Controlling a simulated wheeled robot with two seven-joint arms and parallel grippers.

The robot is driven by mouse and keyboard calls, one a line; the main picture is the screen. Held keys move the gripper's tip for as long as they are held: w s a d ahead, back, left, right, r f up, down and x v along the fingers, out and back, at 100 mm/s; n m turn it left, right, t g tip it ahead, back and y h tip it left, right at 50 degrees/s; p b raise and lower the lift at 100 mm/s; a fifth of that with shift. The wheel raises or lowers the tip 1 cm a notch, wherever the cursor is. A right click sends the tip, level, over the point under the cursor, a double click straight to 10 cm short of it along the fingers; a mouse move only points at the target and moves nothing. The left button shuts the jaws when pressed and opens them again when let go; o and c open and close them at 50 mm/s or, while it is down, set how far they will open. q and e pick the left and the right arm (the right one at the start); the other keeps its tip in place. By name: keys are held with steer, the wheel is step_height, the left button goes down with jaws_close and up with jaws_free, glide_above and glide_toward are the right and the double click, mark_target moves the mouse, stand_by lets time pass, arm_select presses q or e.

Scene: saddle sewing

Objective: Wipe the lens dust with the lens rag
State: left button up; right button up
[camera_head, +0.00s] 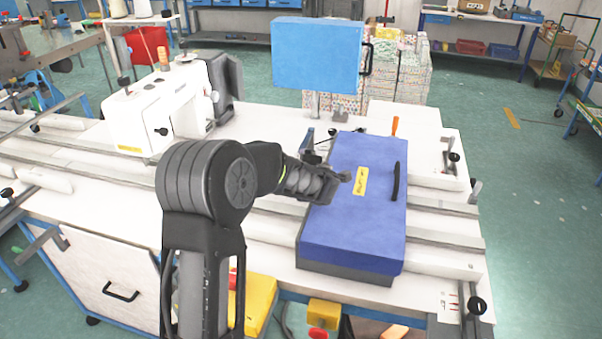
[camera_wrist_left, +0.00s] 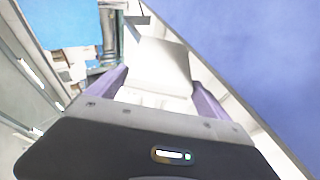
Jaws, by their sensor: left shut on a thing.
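My left arm reaches in over the white table, and its left gripper (camera_head: 318,150) is beside the far left edge of the blue case. In the left wrist view its two purple fingers (camera_wrist_left: 160,92) are apart, with a pale white, flat-faced piece (camera_wrist_left: 160,65) between them. I take this piece for the lens rag, though its cloth texture is not clear. The gripper is shut on it. In the head view the held piece is mostly hidden by the wrist. I cannot make out the lens or any dust on it. My right gripper is not in view.
The blue case (camera_head: 345,225), with a yellow label and dark handle, lies right of my wrist. A blue panel (camera_head: 316,55) stands on a post behind the gripper. A white sewing machine (camera_head: 150,110) stands at left. Rails cross the table. An orange-handled tool (camera_head: 395,126) lies beyond the case.

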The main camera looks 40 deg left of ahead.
arm_select(q)
steer(key=shift+a, duration=0.25)
steer(key=shift+w+a+r+p, duration=0.1)
steer(key=shift+w+a+p, duration=0.05)
steer(key=shift+w+p, duration=0.3)
steer(key=shift+w+a+r+p, duration=0.1)
steer(key=shift+w+p, duration=0.25)
steer(key=shift+p, duration=0.05)
steer(key=shift+w+a, duration=0.1)
steer(key=shift+w, duration=0.25)
steer(key=shift+w+a+f+p, duration=0.1)
steer(key=shift+w+f+p, duration=0.1)
steer(key=shift+w+p, duration=0.1)
steer(key=shift+p, duration=0.35)
steer(key=shift+s+d, duration=0.1)
steer(key=shift+d, duration=0.1)
